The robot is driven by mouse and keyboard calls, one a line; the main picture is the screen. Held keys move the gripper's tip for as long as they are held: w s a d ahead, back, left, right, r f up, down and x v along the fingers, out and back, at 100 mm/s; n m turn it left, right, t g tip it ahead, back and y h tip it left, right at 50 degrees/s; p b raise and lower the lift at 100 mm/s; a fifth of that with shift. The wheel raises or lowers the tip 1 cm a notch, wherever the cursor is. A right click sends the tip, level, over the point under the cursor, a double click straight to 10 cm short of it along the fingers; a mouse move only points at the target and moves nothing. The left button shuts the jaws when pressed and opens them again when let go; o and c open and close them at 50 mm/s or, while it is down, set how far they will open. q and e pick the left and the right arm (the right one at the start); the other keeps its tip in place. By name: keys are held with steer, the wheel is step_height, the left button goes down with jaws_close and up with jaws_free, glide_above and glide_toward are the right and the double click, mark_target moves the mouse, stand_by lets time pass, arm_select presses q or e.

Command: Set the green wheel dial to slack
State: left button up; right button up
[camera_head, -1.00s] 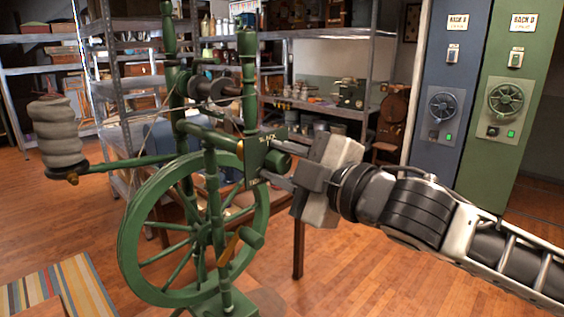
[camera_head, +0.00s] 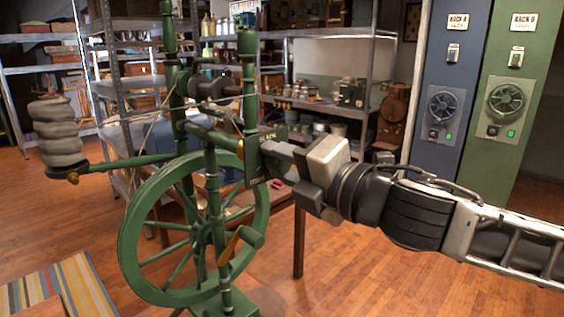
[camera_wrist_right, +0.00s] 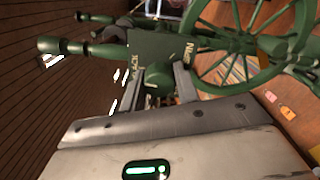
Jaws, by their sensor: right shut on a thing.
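A green spinning wheel (camera_head: 128,230) stands upright at the left of the head view. Its small green label plate (camera_head: 254,158) has a word ending in "LACK" along the top. The plate also shows in the right wrist view (camera_wrist_right: 150,48), with a second word at its other side, too blurred to read. A round green dial knob (camera_wrist_right: 158,78) sits on the plate between my right fingers. My right gripper (camera_head: 268,160) is shut on this knob, and its fingers hide the knob in the head view. The knob's pointer cannot be made out. My left gripper is not in view.
A wooden table stands behind the wheel, one leg (camera_head: 298,243) showing. Metal shelves (camera_head: 330,100) line the back. A blue cabinet (camera_head: 450,90) and a green cabinet (camera_head: 510,90) with fan dials stand at right. A striped rug (camera_head: 70,285) lies front left. The floor at right is clear.

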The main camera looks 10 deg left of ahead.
steer(key=shift+n, duration=0.6)
steer(key=o, duration=1)
steer(key=b+v, duration=0.2)
steer(key=v, duration=1.4)
